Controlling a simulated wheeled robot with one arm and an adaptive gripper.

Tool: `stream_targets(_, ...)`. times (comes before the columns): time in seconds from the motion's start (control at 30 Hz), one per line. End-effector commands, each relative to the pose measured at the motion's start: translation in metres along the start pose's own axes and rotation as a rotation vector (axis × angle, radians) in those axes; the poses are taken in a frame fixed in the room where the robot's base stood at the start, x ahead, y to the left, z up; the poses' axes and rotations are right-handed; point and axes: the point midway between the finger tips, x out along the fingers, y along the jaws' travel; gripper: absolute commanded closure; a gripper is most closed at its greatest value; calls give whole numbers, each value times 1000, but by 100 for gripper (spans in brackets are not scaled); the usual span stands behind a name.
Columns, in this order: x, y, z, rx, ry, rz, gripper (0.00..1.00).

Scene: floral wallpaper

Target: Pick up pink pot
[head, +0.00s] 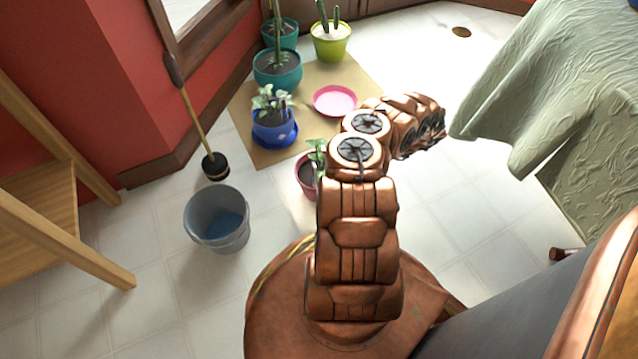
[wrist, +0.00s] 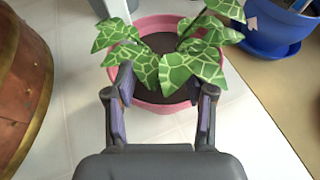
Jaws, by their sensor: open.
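The pink pot (wrist: 150,30) holds dark soil and a plant with large, pale-veined green leaves. In the wrist view it is upright, just beyond my gripper (wrist: 160,100). My gripper is open, with one finger on each side of the pot's near rim. I cannot tell whether either finger touches the pot. In the head view the pink pot (head: 304,176) stands on the floor, half hidden behind my arm. My gripper's fingers are hidden in the head view.
A tan mat (head: 240,100) carries a pink saucer (head: 335,101) and a blue pot (head: 272,130). Teal pots (head: 277,72) and a yellow-green pot (head: 331,45) stand behind. A bucket (head: 217,220) is at left; a draped table (head: 565,95) is at right.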

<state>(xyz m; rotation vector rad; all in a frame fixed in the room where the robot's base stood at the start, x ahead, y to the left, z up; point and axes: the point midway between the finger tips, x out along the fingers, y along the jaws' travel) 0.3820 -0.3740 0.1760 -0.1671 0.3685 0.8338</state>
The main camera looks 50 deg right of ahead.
Motion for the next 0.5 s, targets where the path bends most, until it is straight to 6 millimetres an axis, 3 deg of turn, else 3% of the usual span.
stream_targets(0.5,31,-2,-1,0,-1,-2,46)
